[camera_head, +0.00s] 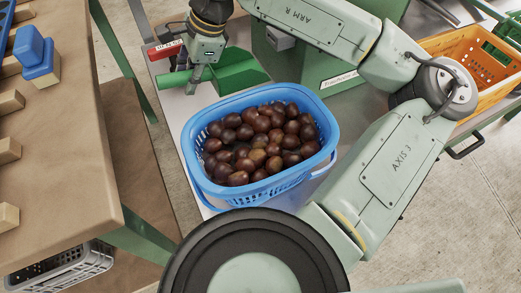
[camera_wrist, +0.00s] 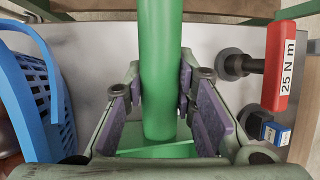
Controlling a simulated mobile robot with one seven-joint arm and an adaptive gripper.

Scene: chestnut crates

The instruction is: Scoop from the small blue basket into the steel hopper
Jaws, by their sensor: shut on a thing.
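The small blue basket (camera_head: 190,150) stands on the grey bench top, filled with brown chestnuts (camera_head: 258,140). Its blue wall also shows at the left of the wrist view (camera_wrist: 62,100). A green scoop (camera_head: 240,70) is just behind the basket in the head view. In the wrist view its round green handle (camera_wrist: 160,70) stands between my fingers. My gripper (camera_wrist: 160,98) is shut on this handle, with purple pads on both sides. In the head view my gripper (camera_head: 194,82) is behind the basket, apart from it. I cannot pick out a steel hopper for certain.
A green box-like housing (camera_head: 318,70) with a label stands behind the basket. An orange crate (camera_head: 470,55) is at far right. A wooden-topped table (camera_head: 60,130) stands left.

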